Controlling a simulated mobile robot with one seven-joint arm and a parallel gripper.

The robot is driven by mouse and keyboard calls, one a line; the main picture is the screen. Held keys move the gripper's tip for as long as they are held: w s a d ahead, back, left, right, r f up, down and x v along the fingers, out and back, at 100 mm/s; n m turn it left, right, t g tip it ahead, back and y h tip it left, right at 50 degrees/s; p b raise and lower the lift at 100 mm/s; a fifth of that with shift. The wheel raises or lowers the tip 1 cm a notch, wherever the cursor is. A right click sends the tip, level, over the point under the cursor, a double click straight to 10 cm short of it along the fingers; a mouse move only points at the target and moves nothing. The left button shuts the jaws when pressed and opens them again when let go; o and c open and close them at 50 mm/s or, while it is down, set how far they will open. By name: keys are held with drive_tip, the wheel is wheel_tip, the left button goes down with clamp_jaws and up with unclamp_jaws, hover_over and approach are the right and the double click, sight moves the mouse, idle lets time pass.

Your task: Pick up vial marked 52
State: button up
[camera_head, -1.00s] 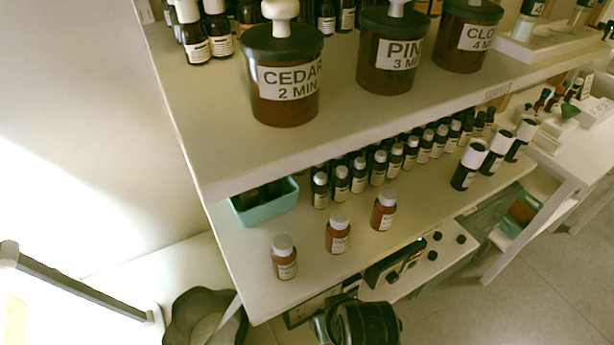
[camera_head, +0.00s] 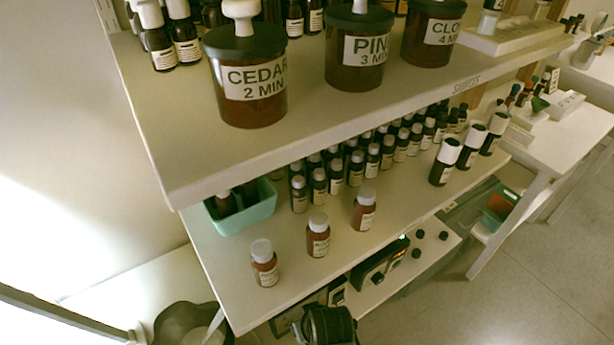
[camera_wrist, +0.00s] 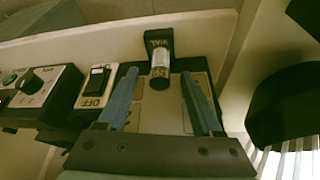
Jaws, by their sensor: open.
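In the wrist view, a small dark vial (camera_wrist: 159,58) with a pale band shows between and just beyond my fingers. Its markings are too small to read surely, so I cannot tell whether it is the vial marked 52. My gripper (camera_wrist: 159,76) is open, with one blue-grey finger on each side of the vial's near end. I see no contact between fingers and vial. I cannot pick out this vial in the head view.
A switch box marked OFF (camera_wrist: 97,85) and a dial unit (camera_wrist: 38,88) are left of my fingers. A large black object (camera_wrist: 282,105) is at right. In the head view, brown bottles (camera_head: 318,236), a teal bin (camera_head: 245,212) and a cedar jar (camera_head: 246,85) stand on shelves.

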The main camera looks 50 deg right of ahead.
clamp_jaws()
idle(0.3)
drive_tip(key=shift+r, duration=0.1)
